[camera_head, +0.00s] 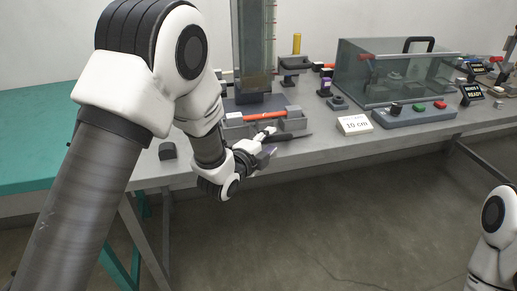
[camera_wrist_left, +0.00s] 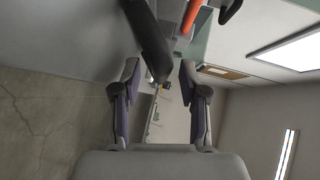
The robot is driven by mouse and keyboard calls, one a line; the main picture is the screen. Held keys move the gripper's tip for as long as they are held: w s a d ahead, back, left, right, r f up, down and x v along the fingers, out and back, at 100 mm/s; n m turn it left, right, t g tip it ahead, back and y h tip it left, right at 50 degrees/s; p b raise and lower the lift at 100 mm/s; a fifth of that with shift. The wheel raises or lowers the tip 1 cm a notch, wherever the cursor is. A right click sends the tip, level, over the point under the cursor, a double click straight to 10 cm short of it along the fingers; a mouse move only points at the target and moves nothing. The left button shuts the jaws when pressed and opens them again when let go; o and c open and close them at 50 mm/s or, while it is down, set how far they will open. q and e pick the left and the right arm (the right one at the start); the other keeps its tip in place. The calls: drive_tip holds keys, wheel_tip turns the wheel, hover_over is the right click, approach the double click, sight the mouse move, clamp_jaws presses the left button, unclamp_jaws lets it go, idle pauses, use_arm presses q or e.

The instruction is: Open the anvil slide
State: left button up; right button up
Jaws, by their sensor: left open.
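My left gripper (camera_head: 265,153) is at the front edge of the bench, just in front of a grey fixture (camera_head: 236,124) with an orange cable sample (camera_head: 265,115) lying along it. A dark bar (camera_head: 290,137) sticks out beside the gripper; I cannot tell whether it is the anvil slide's handle. In the left wrist view the two fingers (camera_wrist_left: 160,72) are apart, and the dark bar (camera_wrist_left: 150,40) reaches down between their tips. I cannot tell if they touch it. The orange sample (camera_wrist_left: 192,14) shows at the top. My right gripper is outside the view.
A tall glass-fronted column (camera_head: 253,45) stands behind the fixture. A clear guard box (camera_head: 385,75) stands to its right, with a button panel (camera_head: 415,115) in front. A "10 cm" card (camera_head: 355,125) lies near the bench edge. A small dark block (camera_head: 167,151) is left.

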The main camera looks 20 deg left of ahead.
use_arm(q)
drive_tip(key=v, duration=1)
